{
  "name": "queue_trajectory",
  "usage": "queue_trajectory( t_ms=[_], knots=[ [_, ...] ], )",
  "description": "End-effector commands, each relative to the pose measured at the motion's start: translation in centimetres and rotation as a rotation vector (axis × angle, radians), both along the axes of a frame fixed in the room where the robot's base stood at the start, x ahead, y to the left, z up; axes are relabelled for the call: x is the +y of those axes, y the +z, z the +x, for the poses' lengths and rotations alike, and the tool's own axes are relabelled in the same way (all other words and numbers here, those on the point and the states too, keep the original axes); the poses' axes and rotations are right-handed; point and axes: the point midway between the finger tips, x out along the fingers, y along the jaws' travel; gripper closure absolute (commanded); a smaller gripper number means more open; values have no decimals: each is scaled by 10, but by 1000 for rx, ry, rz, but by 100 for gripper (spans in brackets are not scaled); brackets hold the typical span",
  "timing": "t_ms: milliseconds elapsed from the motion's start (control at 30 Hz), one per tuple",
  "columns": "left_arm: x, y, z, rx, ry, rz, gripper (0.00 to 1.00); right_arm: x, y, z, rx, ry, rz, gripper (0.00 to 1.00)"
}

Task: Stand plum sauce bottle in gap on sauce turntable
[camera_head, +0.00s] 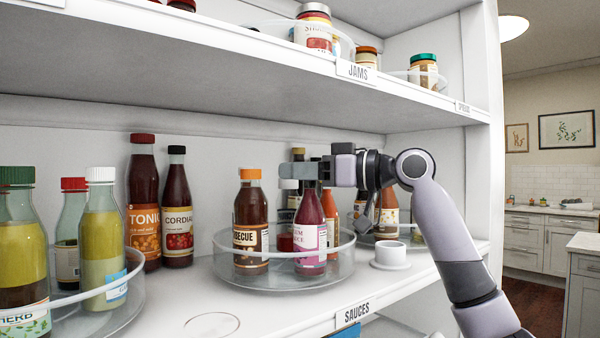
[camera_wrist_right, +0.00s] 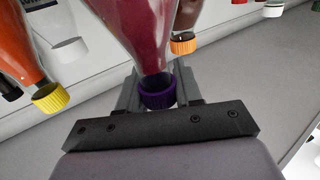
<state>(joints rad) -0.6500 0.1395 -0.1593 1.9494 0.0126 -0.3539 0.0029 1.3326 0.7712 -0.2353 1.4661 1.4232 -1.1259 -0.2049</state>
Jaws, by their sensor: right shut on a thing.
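The plum sauce bottle (camera_head: 310,232) is dark magenta with a pink-white label. It is upright inside the clear-walled sauce turntable (camera_head: 285,281), near the front right, beside the orange-capped barbecue bottle (camera_head: 250,215). Its base looks level with its neighbours; I cannot tell whether it bears on the turntable floor. My right gripper (camera_head: 306,171) is shut on the bottle's top, hiding the cap in the head view. In the right wrist view the gripper (camera_wrist_right: 158,90) closes around the neck by the purple cap (camera_wrist_right: 157,92). My left gripper is not in view.
Other bottles stand behind on the turntable. A white cup (camera_head: 390,254) stands close at right. The jams shelf (camera_head: 250,50) hangs above. The front shelf is clear.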

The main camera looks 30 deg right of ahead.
Motion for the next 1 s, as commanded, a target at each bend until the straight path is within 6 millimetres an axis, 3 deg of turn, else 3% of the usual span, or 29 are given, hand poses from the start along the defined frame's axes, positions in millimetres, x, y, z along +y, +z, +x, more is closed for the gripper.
queue_trajectory(
  t_ms=[200, 233, 300, 700, 1000],
  knots=[
    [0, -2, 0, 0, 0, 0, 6, 0, -2, 0, -3, -1, 1, 100],
    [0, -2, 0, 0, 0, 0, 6, 0, -4, 0, 0, -1, 0, 62],
    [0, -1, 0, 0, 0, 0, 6, 0, -3, 0, 0, -1, 0, 40],
    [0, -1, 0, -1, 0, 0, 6, -3, 0, -2, 1, -2, -1, 40],
    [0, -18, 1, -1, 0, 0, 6, -36, -3, -50, -1, -5, -1, 40]
  ],
)
